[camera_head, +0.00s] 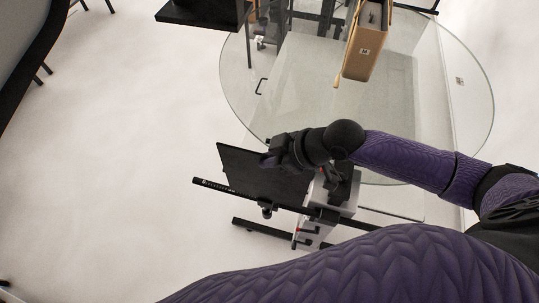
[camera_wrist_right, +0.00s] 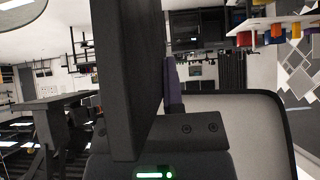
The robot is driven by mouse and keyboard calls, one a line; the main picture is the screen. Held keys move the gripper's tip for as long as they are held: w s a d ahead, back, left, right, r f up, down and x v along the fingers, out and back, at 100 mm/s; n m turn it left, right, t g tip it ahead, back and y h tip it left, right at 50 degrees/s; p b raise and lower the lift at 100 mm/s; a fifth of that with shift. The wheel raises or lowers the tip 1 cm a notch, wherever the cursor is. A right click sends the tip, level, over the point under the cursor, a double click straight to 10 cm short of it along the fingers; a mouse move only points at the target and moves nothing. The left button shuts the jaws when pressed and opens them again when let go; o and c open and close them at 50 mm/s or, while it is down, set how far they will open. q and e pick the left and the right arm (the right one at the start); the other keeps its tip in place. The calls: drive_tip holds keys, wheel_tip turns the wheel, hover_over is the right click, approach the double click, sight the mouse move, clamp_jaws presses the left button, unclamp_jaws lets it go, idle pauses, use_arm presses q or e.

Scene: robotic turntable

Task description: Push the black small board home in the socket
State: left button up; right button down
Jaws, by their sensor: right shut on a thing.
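The black small board (camera_head: 250,172) is a thin dark plate, tilted in the head view, just above a long black bar (camera_head: 228,188) with small white marks at its left end. My right gripper (camera_head: 268,161) is shut on the board near its upper right part. In the right wrist view the board (camera_wrist_right: 128,80) stands large and close, with a purple finger (camera_wrist_right: 174,88) beside it. I cannot make out the socket for certain, nor whether the board's lower edge is seated in the bar. My left gripper is not in view.
A round glass turntable (camera_head: 245,80) lies behind my right arm, with a tan box-like object (camera_head: 366,45) over it. A grey and black stand (camera_head: 341,197) is right of the board.

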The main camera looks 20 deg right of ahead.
drive_tip(key=shift+s+d+p, duration=0.1)
drive_tip(key=shift+d+p, duration=0.05)
drive_tip(key=shift+p, duration=0.2)
idle(0.4)
idle(0.4)
drive_tip(key=shift+p, duration=0.35)
idle(0.3)
drive_tip(key=shift+f+b, duration=1.95)
drive_tip(key=shift+f, duration=0.45)
drive_tip(key=c, duration=0.7)
unclamp_jaws()
drive_tip(key=v, duration=1)
